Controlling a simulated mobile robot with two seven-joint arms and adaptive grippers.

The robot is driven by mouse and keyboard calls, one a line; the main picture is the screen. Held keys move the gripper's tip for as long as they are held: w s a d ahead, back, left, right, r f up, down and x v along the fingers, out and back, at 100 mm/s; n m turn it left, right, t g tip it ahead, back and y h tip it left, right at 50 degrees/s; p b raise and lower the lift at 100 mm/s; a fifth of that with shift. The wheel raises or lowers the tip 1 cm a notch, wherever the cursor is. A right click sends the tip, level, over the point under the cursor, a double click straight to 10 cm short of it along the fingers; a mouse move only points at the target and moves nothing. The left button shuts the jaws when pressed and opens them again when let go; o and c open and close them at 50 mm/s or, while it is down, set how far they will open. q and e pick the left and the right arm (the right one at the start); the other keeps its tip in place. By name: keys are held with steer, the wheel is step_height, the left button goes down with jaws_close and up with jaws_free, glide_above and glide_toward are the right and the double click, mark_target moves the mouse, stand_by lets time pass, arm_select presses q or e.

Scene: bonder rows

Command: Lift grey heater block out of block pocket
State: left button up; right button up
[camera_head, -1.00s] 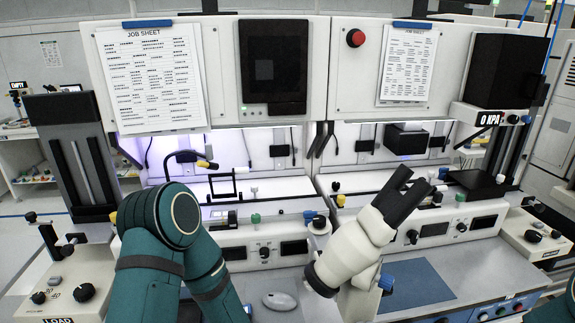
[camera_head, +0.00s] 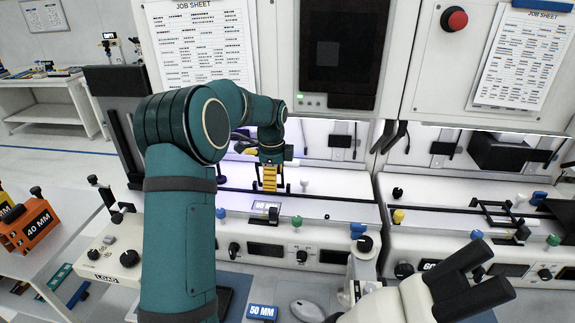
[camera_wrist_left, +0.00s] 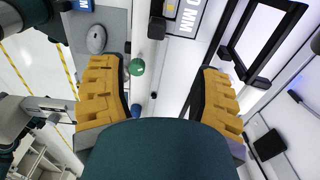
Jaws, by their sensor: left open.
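My left gripper (camera_head: 269,188) hangs over the lit station. Its yellow fingers show large on both sides of the left wrist view (camera_wrist_left: 160,68), apart, with nothing between them but the pale station front behind. Below it in the head view is a small labelled plate (camera_head: 262,206) with a dark knob-like part at its right. My right gripper is out of view.
A white microscope (camera_head: 440,296) stands at the lower right. A black frame (camera_head: 497,213) stands on the neighbouring station. A mouse (camera_head: 307,311) and a blue 50 MM tag (camera_head: 262,312) lie in front. An orange 40 MM box (camera_head: 31,227) is on the left bench.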

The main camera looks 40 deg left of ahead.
arm_select(q)
glide_above(271, 209)
step_height(271, 209, down, 4)
steer(key=shift+d+f, duration=0.1)
steer(key=shift+f, duration=0.05)
step_height(271, 209, down, 7)
steer(key=b, duration=0.3)
steer(key=shift+b, duration=0.35)
steer(key=shift+f+b, duration=0.5)
steer(key=shift+f, duration=0.2)
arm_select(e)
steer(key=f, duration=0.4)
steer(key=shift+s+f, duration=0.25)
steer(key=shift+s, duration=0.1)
arm_select(q)
jaws_close()
